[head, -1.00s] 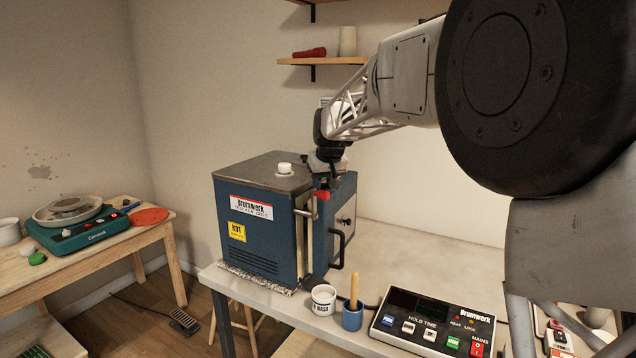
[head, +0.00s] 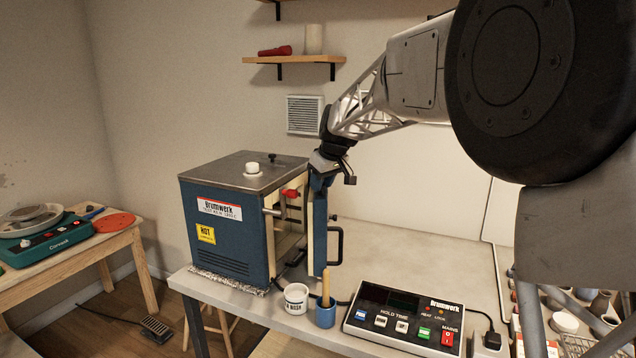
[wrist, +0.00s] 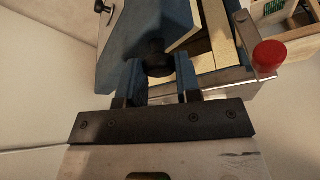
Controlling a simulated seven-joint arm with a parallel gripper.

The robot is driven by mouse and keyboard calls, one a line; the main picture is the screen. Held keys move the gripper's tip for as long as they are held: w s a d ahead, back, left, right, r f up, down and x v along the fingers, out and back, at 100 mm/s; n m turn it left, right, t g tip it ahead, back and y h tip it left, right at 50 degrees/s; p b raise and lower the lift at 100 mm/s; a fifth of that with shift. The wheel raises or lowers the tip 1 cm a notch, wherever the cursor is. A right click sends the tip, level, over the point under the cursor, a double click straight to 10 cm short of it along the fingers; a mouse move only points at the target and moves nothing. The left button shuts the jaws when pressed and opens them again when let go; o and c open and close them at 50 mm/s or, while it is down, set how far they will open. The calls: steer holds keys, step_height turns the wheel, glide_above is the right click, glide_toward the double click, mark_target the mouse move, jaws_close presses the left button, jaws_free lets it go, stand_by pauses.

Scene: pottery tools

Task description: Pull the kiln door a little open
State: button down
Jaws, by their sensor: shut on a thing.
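The kiln (head: 228,225) is a blue box with a grey metal top at the table's left end. Its blue door (head: 319,238) stands partly open, with a gap to the body and pale lining showing. The black door handle (head: 340,246) is free of the gripper. My gripper (head: 322,180) is at the door's upper edge. In the wrist view my gripper (wrist: 158,78) is shut, with a dark round part of the blue door (wrist: 140,28) between its fingers; the exact contact is hidden. The kiln's pale bricks (wrist: 222,46) show beside the door.
A red-ended latch (head: 290,193) sticks out at the kiln's front. A white cup (head: 296,299) and a blue pot (head: 325,314) with a wooden-handled tool stand near the door's foot. A control box (head: 403,318) lies at the right front. The tabletop behind it is clear.

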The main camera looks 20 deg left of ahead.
steer(key=c, duration=1.1)
jaws_free()
steer(key=v, duration=0.8)
steer(key=shift+f, duration=0.1)
